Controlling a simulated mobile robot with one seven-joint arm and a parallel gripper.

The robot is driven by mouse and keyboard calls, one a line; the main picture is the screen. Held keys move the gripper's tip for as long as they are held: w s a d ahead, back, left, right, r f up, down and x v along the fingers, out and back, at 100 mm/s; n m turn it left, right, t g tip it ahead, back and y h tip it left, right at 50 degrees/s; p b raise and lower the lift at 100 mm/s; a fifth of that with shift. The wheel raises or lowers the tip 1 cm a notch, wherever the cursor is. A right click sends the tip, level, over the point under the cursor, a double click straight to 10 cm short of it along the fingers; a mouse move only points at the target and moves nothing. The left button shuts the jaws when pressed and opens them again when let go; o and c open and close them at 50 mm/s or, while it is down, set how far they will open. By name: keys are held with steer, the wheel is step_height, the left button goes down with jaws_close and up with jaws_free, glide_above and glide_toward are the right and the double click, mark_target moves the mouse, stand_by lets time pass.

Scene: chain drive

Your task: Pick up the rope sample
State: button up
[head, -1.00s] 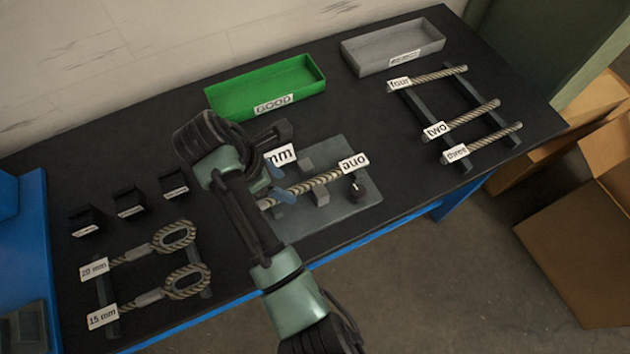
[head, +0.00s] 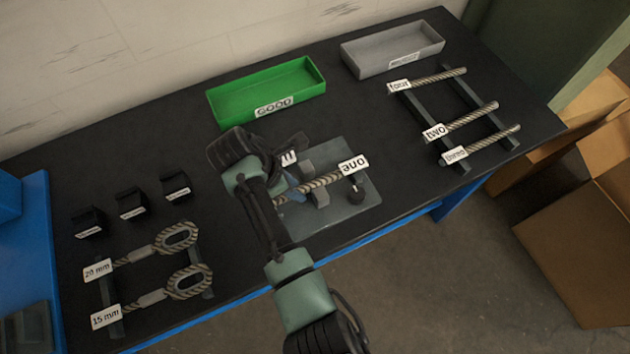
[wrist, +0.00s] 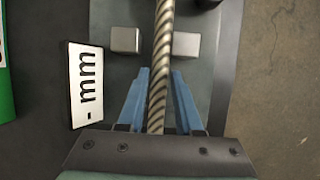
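The rope sample (head: 325,181) tagged "one" lies across a grey plate on the bench, its tag (head: 354,164) at the right end. In the wrist view the twisted rope (wrist: 160,60) runs up the middle, passing between two small grey blocks. My gripper (wrist: 161,73) has its blue fingers on either side of the rope, with what looks like a thin gap at the tips. It looks open around the rope. In the head view my wrist hides the rope's left end and most of the fingers.
An "mm" sign (wrist: 87,84) stands left of the rope, close to my gripper. A green GOOD tray (head: 222,111) and a grey tray (head: 360,65) are behind. Ropes two, three and four lie on a rack (head: 463,163) at right. Looped ropes (head: 177,237) lie at left.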

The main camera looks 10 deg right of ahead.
jaws_close()
stand_by(1.1)
